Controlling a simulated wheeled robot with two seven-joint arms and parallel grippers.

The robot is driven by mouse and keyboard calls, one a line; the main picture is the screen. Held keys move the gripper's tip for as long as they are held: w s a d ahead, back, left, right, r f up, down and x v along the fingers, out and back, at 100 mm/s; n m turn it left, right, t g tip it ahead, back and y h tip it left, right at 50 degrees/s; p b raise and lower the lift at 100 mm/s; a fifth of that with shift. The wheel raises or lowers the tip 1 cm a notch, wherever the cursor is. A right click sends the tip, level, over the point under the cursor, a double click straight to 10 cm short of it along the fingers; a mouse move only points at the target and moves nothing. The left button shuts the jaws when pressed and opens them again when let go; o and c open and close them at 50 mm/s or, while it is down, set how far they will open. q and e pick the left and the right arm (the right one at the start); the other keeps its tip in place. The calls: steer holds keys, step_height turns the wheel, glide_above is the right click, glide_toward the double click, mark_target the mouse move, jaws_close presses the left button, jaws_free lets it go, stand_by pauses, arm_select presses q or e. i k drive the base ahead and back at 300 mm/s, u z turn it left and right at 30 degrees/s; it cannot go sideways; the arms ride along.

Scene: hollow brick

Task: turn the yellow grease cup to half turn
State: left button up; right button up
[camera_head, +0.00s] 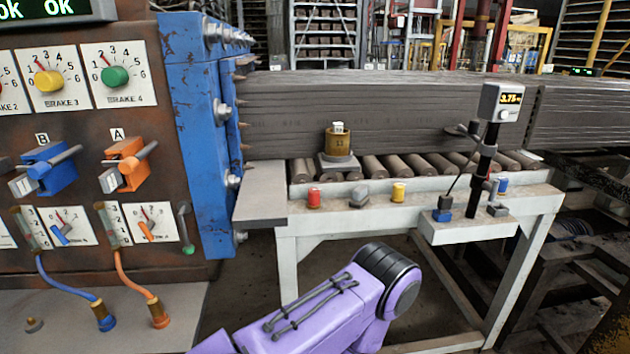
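The yellow grease cup (399,191) is a small yellow cylinder standing upright on the light grey rail of the bench, in front of the rollers. A similar red cup (313,198) stands to its left, and a blue one (502,186) to its right. A grey fitting (359,196) sits between the red and yellow cups. Any mark showing the yellow cup's turn is too small to read. A purple arm link of mine rises at bottom centre, below and apart from the bench. Neither gripper is in view.
A gauge (501,102) reading about 3.75 stands on a black post right of the yellow cup. A brass weight (338,142) stands behind the rail. A long clay slab (390,110) lies behind the rollers. A control panel (80,130) fills the left.

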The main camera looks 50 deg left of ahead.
mark_target(399, 188)
steer(key=u, duration=0.9)
steer(key=i, duration=0.4)
